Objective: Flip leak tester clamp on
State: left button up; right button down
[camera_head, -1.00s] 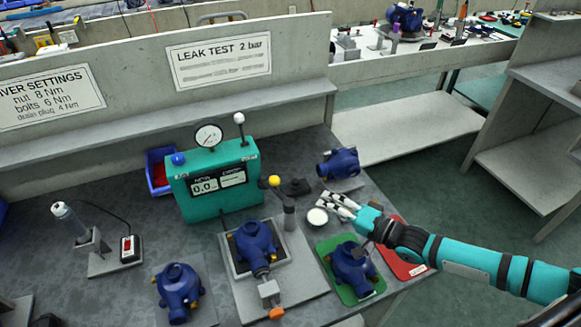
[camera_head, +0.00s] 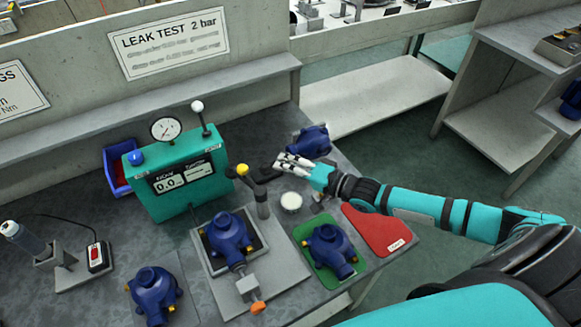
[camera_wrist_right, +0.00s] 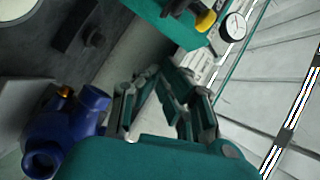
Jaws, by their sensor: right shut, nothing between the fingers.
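The teal leak tester (camera_head: 178,187) stands on the bench with a round gauge, a display reading 0.0 and an upright white-ball lever. In front, a fixture plate (camera_head: 262,280) holds a blue pump housing (camera_head: 229,238). A post with a yellow knob (camera_head: 243,170) rises at the plate's back right corner; an orange-tipped part (camera_head: 257,307) is at its front. I cannot tell which is the clamp handle. My right gripper (camera_head: 280,164) is shut and empty, right of the yellow knob and apart from it. The right wrist view shows its fingers (camera_wrist_right: 165,80). My left gripper is out of view.
A blue pump (camera_head: 312,140) is behind my right gripper. A white round cap (camera_head: 291,202), a green mat (camera_head: 307,231) with a pump and a red mat (camera_head: 375,232) lie right of the plate. Another pump (camera_head: 153,291) stands left of it.

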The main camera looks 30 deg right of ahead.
aim_at(242, 176)
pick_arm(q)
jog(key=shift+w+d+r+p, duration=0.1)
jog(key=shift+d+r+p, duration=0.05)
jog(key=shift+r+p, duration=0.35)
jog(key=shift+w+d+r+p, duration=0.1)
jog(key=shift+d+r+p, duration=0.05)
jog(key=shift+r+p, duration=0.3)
pick_arm(e)
jog(key=w+a+f, duration=0.1)
jog(key=w+a, duration=0.2)
jog(key=a, duration=0.3)
jog(key=shift+w+a+f, duration=0.25)
jog(key=shift+a+f, duration=0.1)
